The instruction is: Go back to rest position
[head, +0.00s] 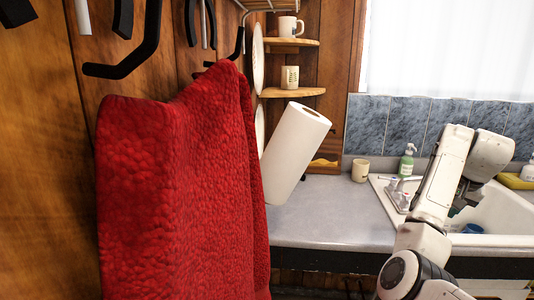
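My white arm rises from the lower right in the head view and bends over near the window. My gripper (463,202) seems to be the dark part hanging below the bend, over the sink (500,210). It is partly hidden behind my own arm link, so I cannot tell whether it is open or shut. I see nothing clearly held in it.
A red towel (180,180) hangs from a black hook (125,65) close on the left. A tilted paper towel roll (295,152) is beside it. A beige cup (361,170) and green soap bottle (406,161) stand by the sink. The grey counter (325,215) has free room.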

